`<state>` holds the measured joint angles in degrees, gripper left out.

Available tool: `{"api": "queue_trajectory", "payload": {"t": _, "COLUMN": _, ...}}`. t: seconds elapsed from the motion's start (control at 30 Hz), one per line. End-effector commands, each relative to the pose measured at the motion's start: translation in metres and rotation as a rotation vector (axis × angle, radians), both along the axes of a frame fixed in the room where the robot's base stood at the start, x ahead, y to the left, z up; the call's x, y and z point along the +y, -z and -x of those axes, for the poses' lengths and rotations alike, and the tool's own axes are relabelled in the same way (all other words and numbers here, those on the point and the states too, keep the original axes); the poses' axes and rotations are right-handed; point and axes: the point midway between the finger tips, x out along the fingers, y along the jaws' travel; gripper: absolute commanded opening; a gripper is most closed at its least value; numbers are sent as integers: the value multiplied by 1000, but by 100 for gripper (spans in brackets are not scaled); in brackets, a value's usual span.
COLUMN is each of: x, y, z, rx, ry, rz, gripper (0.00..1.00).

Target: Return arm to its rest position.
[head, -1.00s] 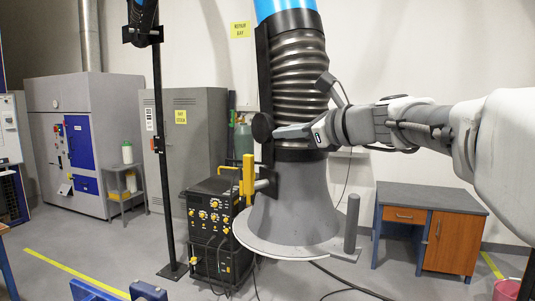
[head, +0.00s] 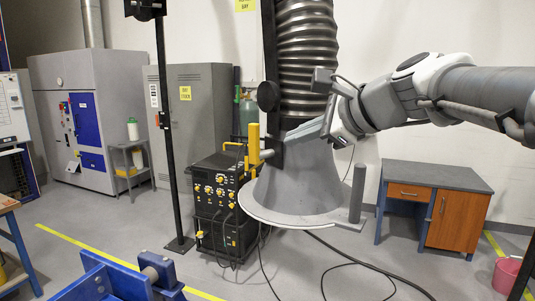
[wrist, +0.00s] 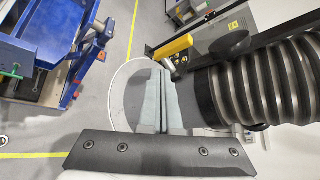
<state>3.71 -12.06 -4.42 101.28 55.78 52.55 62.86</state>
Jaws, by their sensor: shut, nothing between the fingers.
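My gripper (head: 285,143) is in front of the grey fume hood and its ribbed duct (head: 305,60), pointing left and slightly down. In the wrist view my gripper's two fingers (wrist: 163,98) lie side by side, closed, with nothing between them. The arm comes in from the right in the head view. The handle also shows in the wrist view (wrist: 173,46), beyond the fingertips.
A black welding machine (head: 214,205) stands left of the hood, with cables on the floor. A black post (head: 166,130) rises further left. A blue frame (head: 115,280) is at the bottom. A desk (head: 435,178) and a pink bucket (head: 507,275) are at the right.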

Motion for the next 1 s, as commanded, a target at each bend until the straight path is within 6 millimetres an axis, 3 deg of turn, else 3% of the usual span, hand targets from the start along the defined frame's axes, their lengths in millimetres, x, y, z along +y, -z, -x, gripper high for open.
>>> {"api": "queue_trajectory", "payload": {"t": 0.03, "x": 1, "y": 34, "z": 25, "rx": -26, "ry": -57, "rz": 145, "gripper": 0}}
{"api": "queue_trajectory", "payload": {"t": 0.3, "x": -30, "y": 189, "z": 143, "rx": -160, "ry": -526, "rz": 969, "gripper": 0}}
{"api": "queue_trajectory", "payload": {"t": 0.4, "x": -48, "y": 234, "z": 179, "rx": -192, "ry": -725, "rz": 1213, "gripper": 0}}
{"api": "queue_trajectory", "payload": {"t": 0.5, "x": -64, "y": 266, "z": 204, "rx": -212, "ry": -891, "rz": 1388, "gripper": 0}}
{"api": "queue_trajectory", "payload": {"t": 0.7, "x": -80, "y": 292, "z": 225, "rx": -226, "ry": -1059, "rz": 1543, "gripper": 0}}
{"api": "queue_trajectory", "payload": {"t": 1.0, "x": -81, "y": 293, "z": 226, "rx": -227, "ry": -1069, "rz": 1551, "gripper": 0}}
